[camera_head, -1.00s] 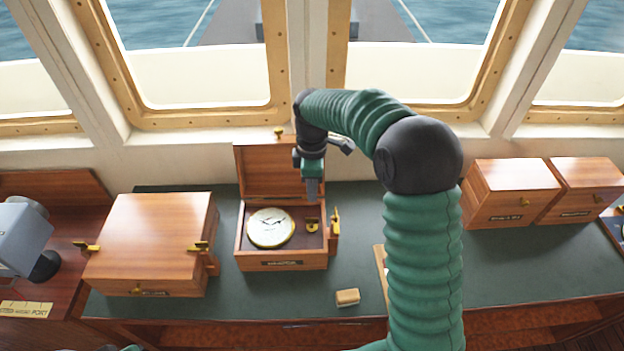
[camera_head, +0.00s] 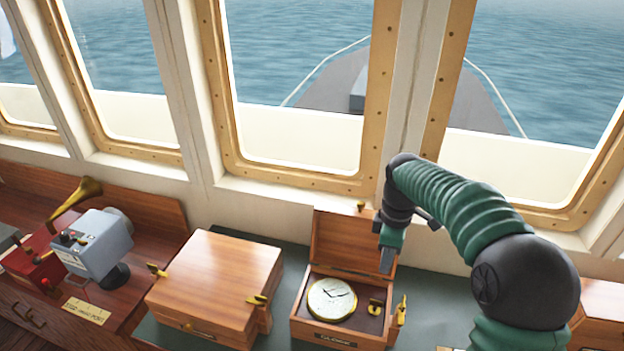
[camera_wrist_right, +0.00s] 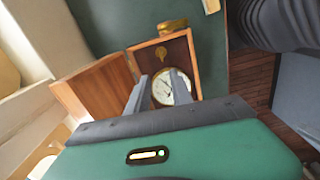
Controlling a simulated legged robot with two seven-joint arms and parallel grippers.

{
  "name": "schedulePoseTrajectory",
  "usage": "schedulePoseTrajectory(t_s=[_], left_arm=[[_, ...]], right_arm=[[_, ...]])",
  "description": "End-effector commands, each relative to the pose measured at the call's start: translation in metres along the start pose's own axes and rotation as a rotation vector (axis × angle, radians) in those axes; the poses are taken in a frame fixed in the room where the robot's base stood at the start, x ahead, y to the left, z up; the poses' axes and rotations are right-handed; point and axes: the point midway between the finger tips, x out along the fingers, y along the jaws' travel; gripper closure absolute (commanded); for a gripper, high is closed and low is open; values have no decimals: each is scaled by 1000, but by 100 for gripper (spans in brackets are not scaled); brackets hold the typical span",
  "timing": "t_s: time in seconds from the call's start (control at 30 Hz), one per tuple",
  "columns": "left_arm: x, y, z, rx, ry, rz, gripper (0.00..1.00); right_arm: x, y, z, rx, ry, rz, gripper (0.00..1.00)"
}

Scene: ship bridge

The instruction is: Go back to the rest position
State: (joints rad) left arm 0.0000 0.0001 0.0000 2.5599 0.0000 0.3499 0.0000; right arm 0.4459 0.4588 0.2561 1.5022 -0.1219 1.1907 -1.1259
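My right arm reaches in from the lower right in the head view. Its gripper (camera_head: 387,262) points down near the open wooden box (camera_head: 336,338), in front of its raised lid (camera_head: 345,238). In the right wrist view the two grey fingers (camera_wrist_right: 158,88) stand apart with nothing between them. The round white-faced clock (camera_wrist_right: 166,88) in the box shows behind them. In the head view the clock (camera_head: 332,299) lies in the box, left of a small brass piece (camera_head: 375,306). My left gripper is not in view.
A closed wooden box (camera_head: 220,280) with brass latches stands left of the open one. Farther left are a grey device (camera_head: 100,245) and a brass horn (camera_head: 78,200). Another wooden box (camera_head: 605,305) is partly hidden by my arm. Windows (camera_head: 300,80) rise behind the counter.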

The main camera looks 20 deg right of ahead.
Motion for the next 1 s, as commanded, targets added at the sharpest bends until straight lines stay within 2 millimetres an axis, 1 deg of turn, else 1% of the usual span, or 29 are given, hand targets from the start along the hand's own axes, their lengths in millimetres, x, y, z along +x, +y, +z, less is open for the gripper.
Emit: schedulePoseTrajectory(t_s=[0.07,0.13,0.17,0.2,0.23,0.27,0.3,0.4,0.5,0.57,0.63,1.0], left_arm=[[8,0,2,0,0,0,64],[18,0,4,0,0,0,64],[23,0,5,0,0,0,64],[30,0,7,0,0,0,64],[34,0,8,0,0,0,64],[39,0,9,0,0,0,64],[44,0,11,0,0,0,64],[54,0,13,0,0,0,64],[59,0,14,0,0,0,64],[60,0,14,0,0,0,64],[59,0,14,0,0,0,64],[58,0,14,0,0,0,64]], right_arm=[[16,-14,-8,44,1,10,73],[39,-37,-17,143,8,33,73],[51,-50,-20,200,14,46,73],[68,-69,-24,287,30,64,73],[82,-84,-26,356,44,76,73],[94,-100,-26,428,60,88,73],[109,-120,-25,522,84,98,73],[140,-163,-17,734,145,111,73],[158,-191,-9,880,191,110,73],[163,-200,-6,928,206,109,73],[164,-203,-5,952,212,107,73],[164,-203,-4,953,211,107,73]])
